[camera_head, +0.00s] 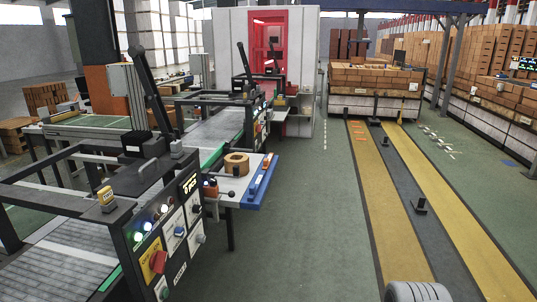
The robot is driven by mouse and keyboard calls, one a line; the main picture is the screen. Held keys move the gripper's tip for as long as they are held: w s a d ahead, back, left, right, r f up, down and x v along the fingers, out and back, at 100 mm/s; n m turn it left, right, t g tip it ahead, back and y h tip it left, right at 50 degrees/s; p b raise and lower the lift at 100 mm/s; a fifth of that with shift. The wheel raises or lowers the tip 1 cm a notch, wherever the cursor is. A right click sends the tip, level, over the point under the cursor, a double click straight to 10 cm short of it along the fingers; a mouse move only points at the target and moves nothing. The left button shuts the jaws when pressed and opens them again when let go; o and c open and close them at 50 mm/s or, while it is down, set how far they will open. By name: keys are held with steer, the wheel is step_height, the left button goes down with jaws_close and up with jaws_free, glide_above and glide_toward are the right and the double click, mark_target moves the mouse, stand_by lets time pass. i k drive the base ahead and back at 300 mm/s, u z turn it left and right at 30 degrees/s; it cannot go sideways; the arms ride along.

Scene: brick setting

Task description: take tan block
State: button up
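A tan block (236,168), rounded with a dark opening in its top, sits on a small pale side shelf (222,184) with a blue front edge, left of the picture's middle. It looks like the only single tan block near me. My gripper is not in view.
The shelf joins a dark-framed conveyor machine (150,215) with a lit control panel (165,240) at left. Small dark and orange items (210,187) lie beside the block. Brick stacks (375,78) stand at the back. The green floor (310,220) right of the shelf is clear.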

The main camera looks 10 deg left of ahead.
mark_target(243, 160)
steer(key=u, duration=0.65)
steer(key=i, duration=1.7)
steer(key=u, duration=0.75)
